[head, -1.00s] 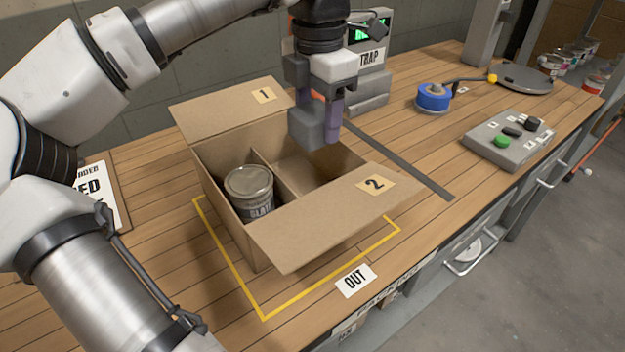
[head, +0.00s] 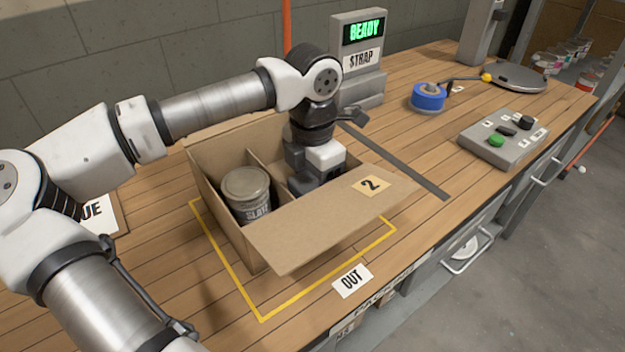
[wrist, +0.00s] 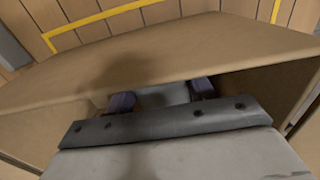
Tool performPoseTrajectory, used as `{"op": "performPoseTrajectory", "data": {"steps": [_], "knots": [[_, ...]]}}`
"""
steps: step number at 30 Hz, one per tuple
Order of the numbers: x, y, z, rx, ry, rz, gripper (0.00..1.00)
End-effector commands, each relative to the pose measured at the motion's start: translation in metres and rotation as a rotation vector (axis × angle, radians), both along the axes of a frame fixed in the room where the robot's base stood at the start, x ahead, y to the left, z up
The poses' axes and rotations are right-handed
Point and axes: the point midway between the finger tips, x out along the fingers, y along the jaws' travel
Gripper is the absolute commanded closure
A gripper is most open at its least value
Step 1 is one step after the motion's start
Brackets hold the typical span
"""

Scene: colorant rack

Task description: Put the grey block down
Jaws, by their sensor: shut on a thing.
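My gripper (head: 316,162) reaches down into the right compartment of the open cardboard box (head: 228,222). Its fingertips are hidden in the head view by the box and the flap marked 2 (head: 325,222). In the wrist view, the purple fingers of my gripper (wrist: 162,97) are shut on the grey block (wrist: 168,95), of which only a small light grey part shows between them. The block is inside the box walls. I cannot tell whether it touches the box floor. A grey can labelled SLATE (head: 246,190) stands upright in the left compartment.
A cardboard divider (head: 268,180) separates the compartments. The box stands within a yellow outline (head: 232,270) on the wooden bench. Behind it is the strap machine (head: 360,60), its screen reading READY. Blue tape (head: 428,97) and a button panel (head: 503,143) are to the right.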

Motion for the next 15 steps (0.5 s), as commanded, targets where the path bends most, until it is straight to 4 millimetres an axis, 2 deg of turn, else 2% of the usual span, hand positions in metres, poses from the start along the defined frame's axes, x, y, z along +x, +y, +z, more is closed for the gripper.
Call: {"op": "performPoseTrajectory", "data": {"steps": [6,7,12,15], "knots": [[0.0001,0.0001,-0.0041,0.000,0.000,0.000,0.68],[0.0001,0.0001,-0.0037,0.000,0.000,0.000,0.45],[0.0001,0.0001,-0.0023,0.000,0.000,0.000,0.25],[0.0001,0.0001,-0.0023,0.000,0.000,0.000,0.25]]}}
